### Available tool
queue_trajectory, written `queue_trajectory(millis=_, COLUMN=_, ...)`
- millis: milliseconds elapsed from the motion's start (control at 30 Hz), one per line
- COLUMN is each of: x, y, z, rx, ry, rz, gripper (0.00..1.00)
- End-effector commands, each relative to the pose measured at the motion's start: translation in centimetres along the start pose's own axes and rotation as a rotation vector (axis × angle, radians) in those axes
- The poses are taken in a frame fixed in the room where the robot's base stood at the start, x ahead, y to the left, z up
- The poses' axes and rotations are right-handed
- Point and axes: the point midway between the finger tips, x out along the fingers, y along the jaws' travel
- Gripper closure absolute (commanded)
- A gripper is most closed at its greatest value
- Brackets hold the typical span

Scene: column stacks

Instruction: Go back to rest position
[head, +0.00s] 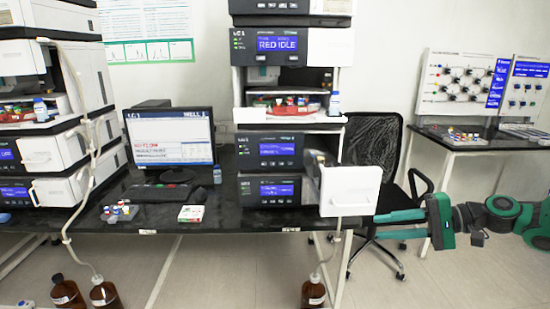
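My gripper (380,226) is at the right, in front of the office chair, reaching left from my green and black arm. Its two teal fingers are apart, one above the other, with nothing visible between them. The fingertips end close to the right edge of a white open door (350,190) on the middle stack's lower unit. I cannot tell whether they touch it. The middle stack (270,153) stands on the black bench, with blue "LC 1" displays and an upper open shelf holding a red tray and small bottles.
The black bench (160,218) also holds a monitor (170,138), a keyboard, coloured-cap vials and a small white box. Another stack (60,150) stands left. Brown bottles (104,292) are on the floor. A chair (374,140) and a side table (465,146) are behind my arm.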

Motion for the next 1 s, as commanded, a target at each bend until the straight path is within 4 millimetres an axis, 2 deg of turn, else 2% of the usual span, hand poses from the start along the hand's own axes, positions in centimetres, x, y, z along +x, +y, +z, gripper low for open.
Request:
queue_trajectory(millis=33, x=1.0, y=1.2, z=0.6, rx=-0.005, ry=-0.003, rz=0.088, gripper=0.74)
queue_trajectory(millis=167, x=1.7, y=4.8, z=2.1, rx=-0.015, ry=0.002, rz=0.318, gripper=0.74)
queue_trajectory(millis=367, x=0.0, y=8.7, z=4.5, rx=-0.036, ry=0.030, rz=0.629, gripper=0.74)
queue_trajectory(millis=600, x=-4.8, y=10.7, z=8.4, rx=-0.053, ry=0.090, rz=0.925, gripper=0.74)
queue_trajectory(millis=800, x=-9.4, y=10.8, z=12.4, rx=-0.049, ry=0.159, rz=1.098, gripper=0.74)
queue_trajectory(millis=1000, x=-13.5, y=11.0, z=16.9, rx=-0.026, ry=0.223, rz=1.194, gripper=0.74)
